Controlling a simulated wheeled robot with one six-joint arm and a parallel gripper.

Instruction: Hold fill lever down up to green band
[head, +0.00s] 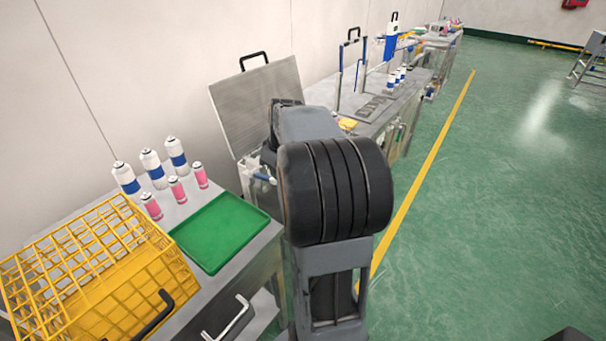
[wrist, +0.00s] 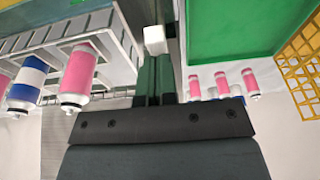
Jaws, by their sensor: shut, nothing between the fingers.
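My gripper (wrist: 155,72) shows in the wrist view as dark narrow fingers, closed together and holding nothing. A small white block (wrist: 155,40) shows right at the fingertips; it may be the end of the fill lever, and I cannot tell whether the fingers touch it. In the head view my arm covers the fingers and most of the station behind it. A small white and blue part (head: 264,178) shows left of the arm there; I cannot tell what it is. I cannot make out a scale with a green band in either view.
In the wrist view a grey rack (wrist: 118,38) with pink and blue-white bottles is on the left. The green tray (head: 220,232) and yellow wire crate (head: 95,275) are on the near table, beside several cans (head: 152,170). Green floor (head: 480,220) is clear on the right.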

